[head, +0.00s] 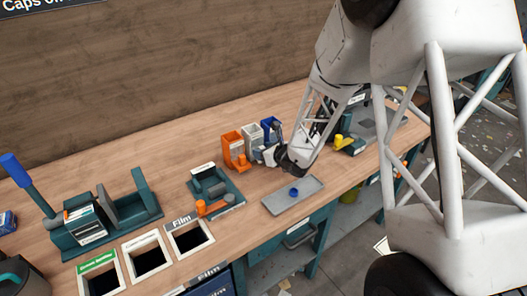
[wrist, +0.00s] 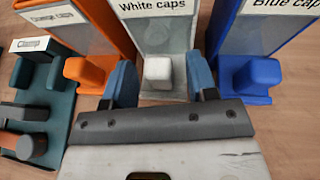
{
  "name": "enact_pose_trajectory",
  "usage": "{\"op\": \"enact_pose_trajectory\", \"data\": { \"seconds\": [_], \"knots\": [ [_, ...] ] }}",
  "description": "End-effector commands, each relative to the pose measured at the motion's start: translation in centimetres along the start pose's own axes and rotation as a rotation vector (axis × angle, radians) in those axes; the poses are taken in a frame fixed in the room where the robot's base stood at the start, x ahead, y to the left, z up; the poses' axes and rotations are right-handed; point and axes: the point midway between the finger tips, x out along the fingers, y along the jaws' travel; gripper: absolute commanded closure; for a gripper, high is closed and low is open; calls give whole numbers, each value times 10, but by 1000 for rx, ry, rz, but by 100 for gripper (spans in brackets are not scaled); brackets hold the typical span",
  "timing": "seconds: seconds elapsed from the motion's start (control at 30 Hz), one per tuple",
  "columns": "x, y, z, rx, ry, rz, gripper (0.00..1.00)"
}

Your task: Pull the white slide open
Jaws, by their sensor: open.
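The white dispenser labelled "White caps" (wrist: 158,30) stands between an orange one and a blue one. Its white slide knob (wrist: 158,72) sticks out at the bottom front in the wrist view. My gripper (wrist: 161,84) is open, with one blue finger pad to each side of the white knob; I cannot tell whether either touches it. In the head view the white dispenser (head: 251,133) is at the middle of the bench, and my gripper (head: 267,156) is low in front of it, hiding the knob.
The orange dispenser (wrist: 82,42) and blue dispenser (wrist: 257,48), with knobs of their own colours, stand close on either side. The teal clamp fixture (head: 216,190) is to the left. A grey tray (head: 293,196) with a blue cap (head: 294,191) lies near the bench's front edge.

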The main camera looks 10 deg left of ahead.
Motion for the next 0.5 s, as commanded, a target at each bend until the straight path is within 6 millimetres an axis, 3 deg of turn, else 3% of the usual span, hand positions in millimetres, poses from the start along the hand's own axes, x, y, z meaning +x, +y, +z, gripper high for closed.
{"op": "enact_pose_trajectory", "data": {
  "seconds": [0.33, 0.5],
  "knots": [
    [1, 0, 0, 0, 0, 0, 49],
    [1, 0, 0, 0, 0, 0, 75]
  ]
}}
